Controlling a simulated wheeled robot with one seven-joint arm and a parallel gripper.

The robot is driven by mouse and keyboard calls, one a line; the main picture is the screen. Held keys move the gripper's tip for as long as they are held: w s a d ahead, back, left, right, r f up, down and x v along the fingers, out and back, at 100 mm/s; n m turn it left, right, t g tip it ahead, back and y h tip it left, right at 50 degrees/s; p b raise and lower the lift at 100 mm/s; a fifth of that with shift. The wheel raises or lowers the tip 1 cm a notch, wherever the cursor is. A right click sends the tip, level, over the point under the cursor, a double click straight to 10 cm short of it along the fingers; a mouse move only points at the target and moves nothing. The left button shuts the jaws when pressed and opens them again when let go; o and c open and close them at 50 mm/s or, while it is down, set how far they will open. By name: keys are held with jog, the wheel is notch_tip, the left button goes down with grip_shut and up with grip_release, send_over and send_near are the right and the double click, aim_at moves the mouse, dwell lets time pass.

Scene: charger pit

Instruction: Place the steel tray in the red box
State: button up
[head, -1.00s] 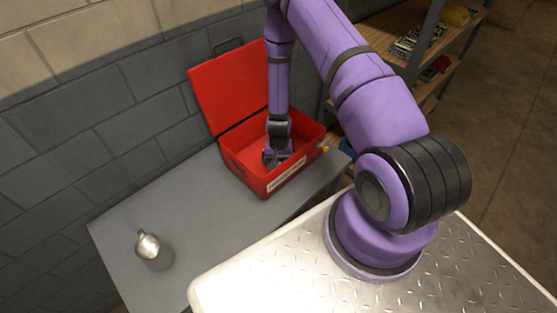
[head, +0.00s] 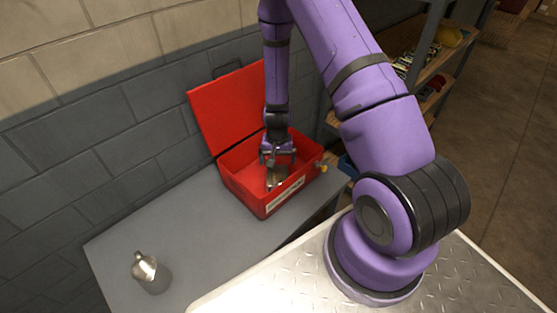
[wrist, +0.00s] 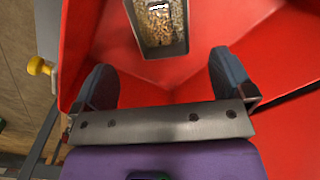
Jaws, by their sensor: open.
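The steel tray (wrist: 165,52) lies inside the red box (head: 238,187), on its floor. In the wrist view it is a narrow rectangular tray with a mottled brown-gold inside, and its far end is cut off by the frame edge. In the head view the tray (head: 276,180) shows small, partly hidden behind the box's front wall. My gripper (head: 278,159) is open and empty above the box, over the tray. In the wrist view both fingers of my gripper (wrist: 162,78) are spread apart and clear of the tray.
The box's lid stands open against the grey block wall (head: 90,140). A metal bottle-like object (head: 145,268) stands at the left of the grey table (head: 195,222). A yellow knob (wrist: 38,66) sits on the box's side. Shelves (head: 430,75) stand behind at right.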

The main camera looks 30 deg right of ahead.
jog(key=s+a+r+n+t+y, duration=0.1)
jog(key=a+r+n, duration=0.15)
jog(key=r, duration=1.35)
jog(key=a+r+n+t, duration=0.1)
jog(key=a+r+t, duration=0.15)
jog(key=r, duration=1.35)
jog(key=s+r+n+t, duration=0.1)
jog(key=s+r, duration=0.8)
jog(key=s, duration=0.2)
jog(key=s+a+r+n+h, duration=0.1)
jog(key=s+r+n, duration=0.1)
jog(key=s+r, duration=0.7)
jog(key=s, duration=0.3)
jog(key=shift+a+r+t, duration=0.25)
jog(key=shift+t, duration=0.1)
jog(key=shift+c, duration=0.2)
